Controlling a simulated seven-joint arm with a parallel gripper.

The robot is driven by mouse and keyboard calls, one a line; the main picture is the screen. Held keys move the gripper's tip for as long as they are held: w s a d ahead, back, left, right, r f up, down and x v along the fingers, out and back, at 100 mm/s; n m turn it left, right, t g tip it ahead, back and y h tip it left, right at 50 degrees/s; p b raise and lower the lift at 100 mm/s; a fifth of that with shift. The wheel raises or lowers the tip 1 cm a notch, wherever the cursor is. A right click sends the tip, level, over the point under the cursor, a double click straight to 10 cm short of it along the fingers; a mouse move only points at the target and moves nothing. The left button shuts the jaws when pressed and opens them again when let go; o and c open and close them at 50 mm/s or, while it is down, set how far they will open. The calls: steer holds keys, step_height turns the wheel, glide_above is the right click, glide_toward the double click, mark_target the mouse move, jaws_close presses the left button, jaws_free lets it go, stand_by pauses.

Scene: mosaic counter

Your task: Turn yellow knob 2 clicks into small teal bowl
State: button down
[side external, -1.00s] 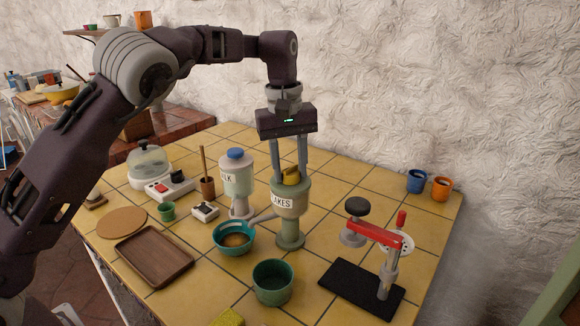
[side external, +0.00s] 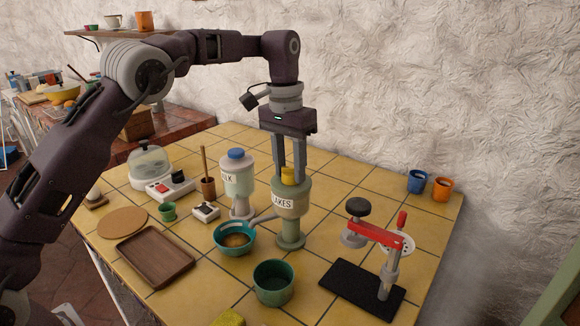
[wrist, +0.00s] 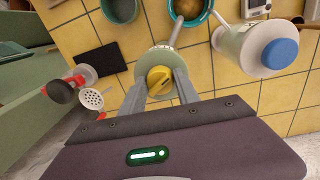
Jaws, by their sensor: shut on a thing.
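The yellow knob (side external: 288,175) tops the pale green dispenser (side external: 291,203), whose label partly reads "AKES". My gripper (side external: 289,176) points straight down with its fingers on either side of the knob, shut on it. In the wrist view the knob (wrist: 159,79) sits between the two fingertips, its ridge lying at a slant. The small teal bowl (side external: 219,242) stands under the end of the dispenser's spout and holds some brown contents. The bowl also shows at the top of the wrist view (wrist: 208,15).
A blue-knobbed dispenser (side external: 237,178) stands just left. A darker green bowl (side external: 273,291) is in front. A red-armed press (side external: 377,234) on a black mat stands right. A wooden tray (side external: 152,285) lies at left; two cups stand at the back right.

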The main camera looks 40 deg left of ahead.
steer(key=m, duration=0.5)
steer(key=shift+w+a+m, duration=0.1)
steer(key=shift+m, duration=0.3)
stand_by(0.4)
steer(key=c, duration=0.9)
jaws_free()
